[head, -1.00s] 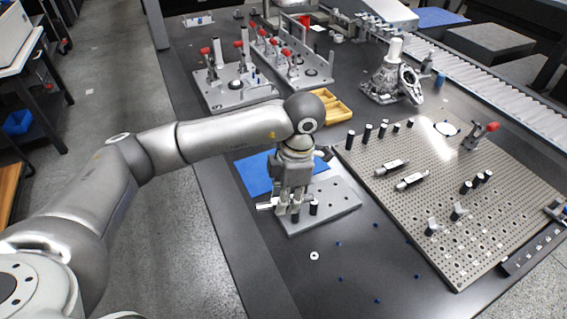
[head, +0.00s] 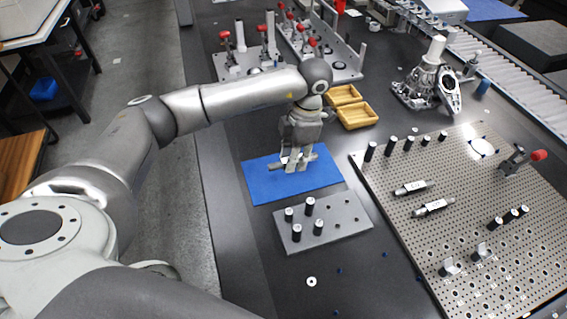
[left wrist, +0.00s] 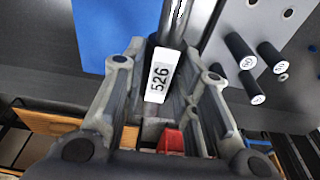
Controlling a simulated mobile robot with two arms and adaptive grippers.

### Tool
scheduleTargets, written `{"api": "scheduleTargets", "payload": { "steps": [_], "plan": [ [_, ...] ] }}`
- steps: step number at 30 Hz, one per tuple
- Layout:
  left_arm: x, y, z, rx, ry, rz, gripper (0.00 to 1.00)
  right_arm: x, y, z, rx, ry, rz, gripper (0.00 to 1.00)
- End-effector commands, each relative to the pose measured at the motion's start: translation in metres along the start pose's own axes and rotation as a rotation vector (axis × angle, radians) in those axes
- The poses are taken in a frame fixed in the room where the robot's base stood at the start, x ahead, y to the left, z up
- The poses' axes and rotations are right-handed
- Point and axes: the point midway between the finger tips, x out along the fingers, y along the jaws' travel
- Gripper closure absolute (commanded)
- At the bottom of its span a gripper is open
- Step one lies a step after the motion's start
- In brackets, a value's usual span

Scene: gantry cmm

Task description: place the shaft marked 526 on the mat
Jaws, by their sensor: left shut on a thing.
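My left gripper (head: 298,164) is shut on the shaft marked 526 (head: 275,166), a slim metal shaft lying roughly level across the fingers. In the left wrist view the gripper (left wrist: 165,75) frames the shaft's white label (left wrist: 160,76), which reads 526. The blue mat (head: 262,190) lies flat on the dark table beneath the gripper, and part of it shows in the left wrist view (left wrist: 110,32). The shaft is over the mat in the head view; I cannot tell whether it touches it. My right gripper is not in view.
A grey plate (head: 347,225) with several upright black pins lies just in front of the mat. Yellow trays (head: 358,116) stand behind it to the right. A perforated board (head: 465,185) with two more labelled shafts (head: 413,187) is at the right. Clamp fixtures (head: 240,60) stand behind.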

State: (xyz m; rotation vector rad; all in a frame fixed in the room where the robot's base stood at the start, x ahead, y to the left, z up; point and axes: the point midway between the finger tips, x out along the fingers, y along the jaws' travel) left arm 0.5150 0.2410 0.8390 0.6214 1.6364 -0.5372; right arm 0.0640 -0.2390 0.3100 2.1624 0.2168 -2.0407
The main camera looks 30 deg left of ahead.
Motion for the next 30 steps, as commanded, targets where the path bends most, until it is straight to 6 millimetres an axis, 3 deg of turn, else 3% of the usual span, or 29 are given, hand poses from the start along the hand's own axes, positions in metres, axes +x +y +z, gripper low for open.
{"api": "scheduleTargets", "payload": {
  "steps": [6,12,22,30],
  "plan": [
    [0.037,0.031,-0.004,-0.003,0.000,-0.002,1.00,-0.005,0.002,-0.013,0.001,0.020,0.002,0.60],
    [0.051,0.043,-0.004,0.000,-0.003,0.000,1.00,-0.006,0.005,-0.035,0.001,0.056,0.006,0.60],
    [0.088,0.050,-0.001,0.002,-0.001,-0.001,1.00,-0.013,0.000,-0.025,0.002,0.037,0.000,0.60],
    [0.092,0.051,-0.001,0.001,-0.003,0.001,1.00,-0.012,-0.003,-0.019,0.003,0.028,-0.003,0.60]
  ]
}}
